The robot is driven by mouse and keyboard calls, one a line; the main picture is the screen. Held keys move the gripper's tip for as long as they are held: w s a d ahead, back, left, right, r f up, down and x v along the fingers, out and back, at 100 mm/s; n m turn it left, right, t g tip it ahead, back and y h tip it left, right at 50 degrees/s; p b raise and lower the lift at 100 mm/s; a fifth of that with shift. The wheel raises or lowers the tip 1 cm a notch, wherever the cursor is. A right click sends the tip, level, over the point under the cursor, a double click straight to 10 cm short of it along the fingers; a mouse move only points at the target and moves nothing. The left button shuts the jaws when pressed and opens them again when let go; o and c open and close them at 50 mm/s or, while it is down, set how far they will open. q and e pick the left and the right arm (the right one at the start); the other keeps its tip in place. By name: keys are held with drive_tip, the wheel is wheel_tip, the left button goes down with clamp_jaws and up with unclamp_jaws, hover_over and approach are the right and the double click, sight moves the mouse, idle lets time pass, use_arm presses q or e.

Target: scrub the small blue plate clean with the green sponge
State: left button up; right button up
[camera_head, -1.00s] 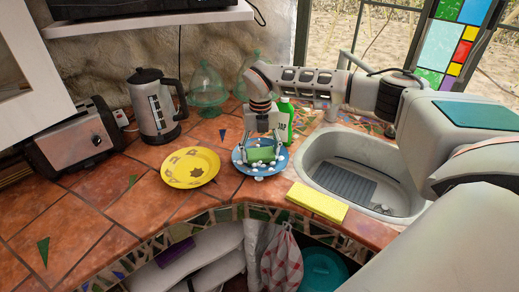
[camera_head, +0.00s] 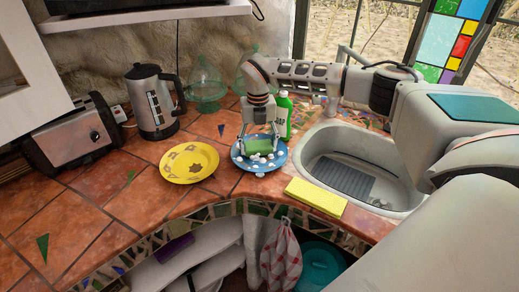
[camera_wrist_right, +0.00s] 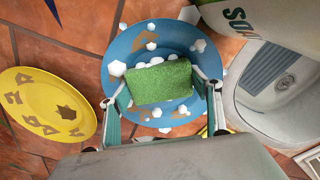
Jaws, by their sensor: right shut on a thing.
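My right gripper (camera_head: 260,140) points down over the plate and is shut on the green sponge (camera_wrist_right: 160,83), one finger at each end. The sponge (camera_head: 257,145) is over the plate's middle and seems to touch it. My left gripper is not in view.
A yellow plate (camera_head: 189,162) with brown stains lies left of the blue one. A yellow sponge or block (camera_head: 316,198) lies at the counter edge before the sink (camera_head: 385,190). A green bottle (camera_head: 284,112) stands close behind my gripper. A kettle (camera_head: 150,105) and toaster (camera_head: 75,135) stand left.

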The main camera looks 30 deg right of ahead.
sight(261, 159)
drive_tip(key=shift+w+d, duration=0.1)
drive_tip(key=shift+w, duration=0.15)
drive_tip(key=shift+s+a+f, duration=0.1)
drive_tip(key=shift+s+a, duration=0.25)
drive_tip(key=shift+s, duration=0.5)
drive_tip(key=shift+s+a+f, duration=0.1)
drive_tip(key=shift+s+a, duration=0.25)
drive_tip(key=shift+s, duration=0.5)
drive_tip(key=shift+w+d+r, duration=0.1)
drive_tip(key=shift+w+d, duration=0.3)
drive_tip(key=shift+w, duration=0.4)
drive_tip(key=shift+w+d+r, duration=0.1)
drive_tip(key=shift+w+d, duration=0.25)
drive_tip(key=shift+w, duration=0.45)
drive_tip(key=shift+s, duration=0.1)
